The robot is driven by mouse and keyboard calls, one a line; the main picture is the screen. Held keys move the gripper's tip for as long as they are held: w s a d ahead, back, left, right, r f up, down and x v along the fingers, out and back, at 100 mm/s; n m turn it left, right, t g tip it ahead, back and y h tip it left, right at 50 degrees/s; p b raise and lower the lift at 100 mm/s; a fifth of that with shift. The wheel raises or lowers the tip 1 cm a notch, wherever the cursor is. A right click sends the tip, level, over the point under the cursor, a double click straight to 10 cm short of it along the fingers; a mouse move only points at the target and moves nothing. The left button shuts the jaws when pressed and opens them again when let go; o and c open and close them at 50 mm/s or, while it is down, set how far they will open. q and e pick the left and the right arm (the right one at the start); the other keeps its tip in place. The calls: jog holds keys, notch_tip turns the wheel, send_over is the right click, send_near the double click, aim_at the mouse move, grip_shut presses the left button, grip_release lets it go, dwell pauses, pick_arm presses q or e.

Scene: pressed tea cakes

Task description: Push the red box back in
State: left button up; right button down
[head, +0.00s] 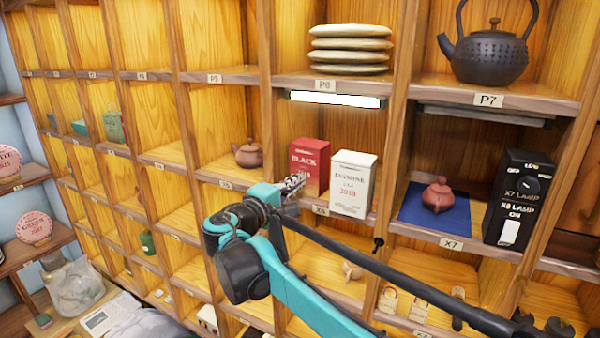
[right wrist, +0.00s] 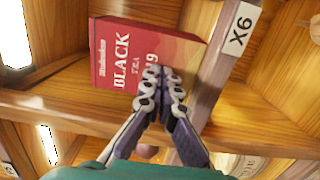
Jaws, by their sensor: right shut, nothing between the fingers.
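The red box (head: 309,167), marked BLACK, stands upright in the X6 compartment, left of a white box (head: 352,183). It also shows in the right wrist view (right wrist: 125,60), turned sideways, beside the X6 label. My right gripper (head: 293,185) is at the lower left front of the red box, its fingers shut and empty. In the right wrist view, the fingertips (right wrist: 160,78) overlap the lower part of the box's front face. I cannot tell whether they touch it. My left gripper is not in view.
A brown teapot (head: 248,154) sits in the compartment to the left. A clay teapot on a blue mat (head: 418,213) and a black lamp switch box (head: 516,198) are to the right. A lit lamp (head: 335,99) hangs under the shelf above.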

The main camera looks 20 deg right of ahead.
jog(key=shift+x, duration=1.1)
jog(key=v, duration=1.6)
jog(key=s+d+f+m+g+y+b, duration=0.1)
jog(key=s+d+f+y+b, duration=0.3)
jog(key=f, duration=0.7)
jog(key=s+d+f+g+y+b, duration=0.1)
jog(key=s+f+b, duration=0.1)
jog(key=f+b, duration=0.75)
jog(key=s+d+f+m+g+y+b, duration=0.1)
jog(key=s+d+f+y+b, duration=0.15)
jog(key=f, duration=1.15)
jog(key=s+a+f+m+y+b, duration=0.1)
jog(key=f+b, duration=0.4)
jog(key=f, duration=0.5)
jog(key=s+a+f+m+y+b, duration=0.2)
jog(key=s+a+f+y+b, duration=0.1)
jog(key=f, duration=0.6)
jog(key=s+a+f+m+y+b, duration=0.1)
jog(key=s+a+f+y+b, duration=0.2)
jog(key=s+f+b, duration=0.3)
notch_tip(320, 180, down, 5)
jog(key=b, duration=0.3)
jog(key=shift+r+m, duration=0.2)
jog(key=shift+m, duration=0.2)
